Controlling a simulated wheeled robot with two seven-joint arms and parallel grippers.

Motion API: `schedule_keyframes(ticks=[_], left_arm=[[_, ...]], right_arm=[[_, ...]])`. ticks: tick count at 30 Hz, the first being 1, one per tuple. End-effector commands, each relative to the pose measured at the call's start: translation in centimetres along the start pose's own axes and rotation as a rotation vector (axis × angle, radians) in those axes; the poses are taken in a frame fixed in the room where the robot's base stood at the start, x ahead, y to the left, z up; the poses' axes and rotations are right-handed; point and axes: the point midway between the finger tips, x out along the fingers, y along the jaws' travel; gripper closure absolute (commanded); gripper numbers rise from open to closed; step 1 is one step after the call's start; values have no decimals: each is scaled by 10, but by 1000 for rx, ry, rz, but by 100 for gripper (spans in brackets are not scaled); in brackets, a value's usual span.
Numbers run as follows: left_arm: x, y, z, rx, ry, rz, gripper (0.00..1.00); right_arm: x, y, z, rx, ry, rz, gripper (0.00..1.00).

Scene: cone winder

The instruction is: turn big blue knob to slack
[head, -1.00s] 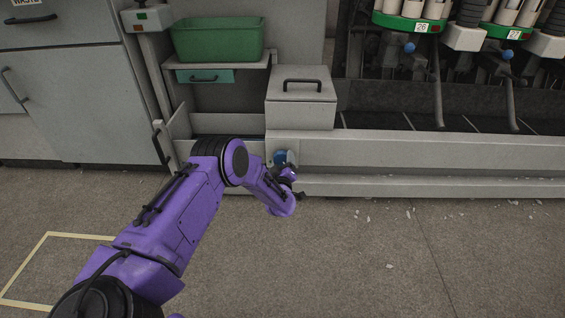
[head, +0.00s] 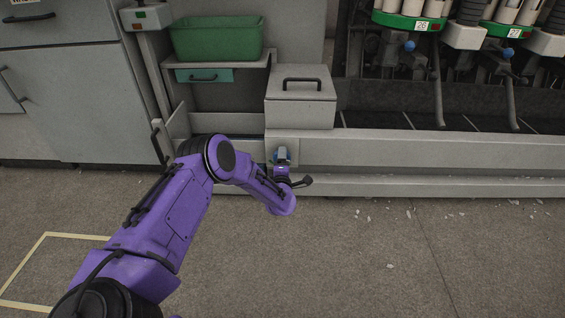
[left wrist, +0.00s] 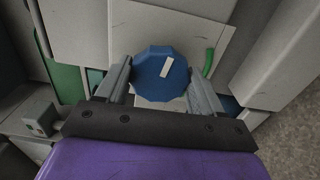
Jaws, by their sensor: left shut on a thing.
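The big blue knob (left wrist: 151,77) is many-sided, with a white pointer bar on its face. In the left wrist view the bar leans slightly right of straight up. A green arc (left wrist: 209,62) is marked on the pale plate (left wrist: 188,28) right of the knob; the bar is not in line with it. My left gripper (left wrist: 162,80) has one finger on either side of the knob and is shut on it. In the head view the knob sits low on the machine front, mostly hidden behind my left gripper (head: 282,156). My right gripper is in neither view.
A grey lidded box (head: 300,113) stands just above the knob. A green bin (head: 217,40) sits on a shelf to the upper left. A pale rail (head: 430,152) runs right along the machine. The floor (head: 380,250) in front is open, with small scraps.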

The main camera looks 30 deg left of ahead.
Motion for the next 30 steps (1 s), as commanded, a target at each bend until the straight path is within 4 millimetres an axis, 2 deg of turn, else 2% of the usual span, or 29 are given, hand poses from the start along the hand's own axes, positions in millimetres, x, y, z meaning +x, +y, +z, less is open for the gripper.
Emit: schedule_keyframes(ticks=[10, 26, 27, 29, 30], left_arm=[[-2, -2, 2, -130, -5, -6, 63], [-2, -2, 3, -151, -6, -6, 63], [-2, -2, 3, -151, -6, -6, 23], [-2, -2, 2, -150, -6, -6, 7], [-2, -1, 2, -151, -5, -5, 7]], right_arm=[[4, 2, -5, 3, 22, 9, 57], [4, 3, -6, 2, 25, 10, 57], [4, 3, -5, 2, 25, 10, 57], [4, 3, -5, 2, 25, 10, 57], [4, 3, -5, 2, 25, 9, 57]])
